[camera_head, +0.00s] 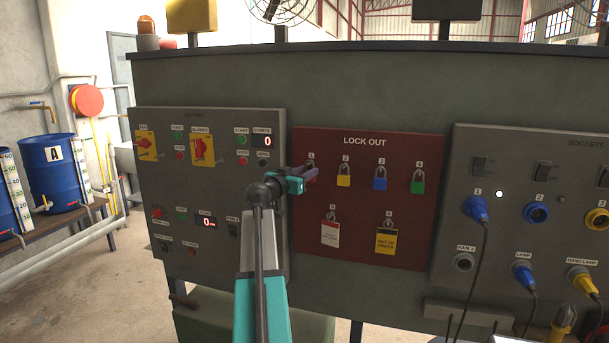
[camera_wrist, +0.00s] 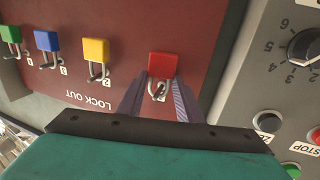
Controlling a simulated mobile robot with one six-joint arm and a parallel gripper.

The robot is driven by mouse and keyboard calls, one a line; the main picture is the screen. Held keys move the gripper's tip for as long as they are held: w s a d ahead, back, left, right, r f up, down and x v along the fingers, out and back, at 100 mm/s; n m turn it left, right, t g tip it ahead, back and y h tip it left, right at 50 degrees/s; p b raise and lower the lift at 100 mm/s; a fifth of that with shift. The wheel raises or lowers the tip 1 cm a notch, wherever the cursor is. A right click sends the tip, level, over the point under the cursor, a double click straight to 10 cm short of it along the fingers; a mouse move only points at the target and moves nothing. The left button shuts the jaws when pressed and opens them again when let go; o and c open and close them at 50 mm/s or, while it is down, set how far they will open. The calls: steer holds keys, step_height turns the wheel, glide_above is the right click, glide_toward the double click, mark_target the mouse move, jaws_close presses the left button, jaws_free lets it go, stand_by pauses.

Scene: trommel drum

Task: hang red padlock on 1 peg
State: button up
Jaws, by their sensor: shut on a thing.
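The red padlock (camera_wrist: 163,66) is in front of the red lock-out board at the 1 position, its shackle (camera_wrist: 157,90) between my fingers. In the head view the red padlock (camera_head: 312,177) is mostly hidden behind my gripper (camera_head: 308,173). My gripper (camera_wrist: 161,88) is shut on the padlock at its shackle. The 1 peg (camera_wrist: 161,98) shows only as a small spot by the shackle. I cannot tell whether the shackle is around the peg or just in front of it.
On the lock-out board (camera_head: 365,150) hang a yellow padlock (camera_head: 344,180), a blue padlock (camera_head: 380,183) and a green padlock (camera_head: 418,186) to the right. Two tagged padlocks hang below, with a white-and-red tag (camera_head: 330,235) and a yellow tag (camera_head: 387,241). A switch panel (camera_head: 222,185) is left.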

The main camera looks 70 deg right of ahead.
steer(key=o, duration=1.2)
steer(key=shift+a, duration=0.1)
steer(key=b+v, duration=0.3)
steer(key=v, duration=1)
steer(key=shift+a, duration=0.3)
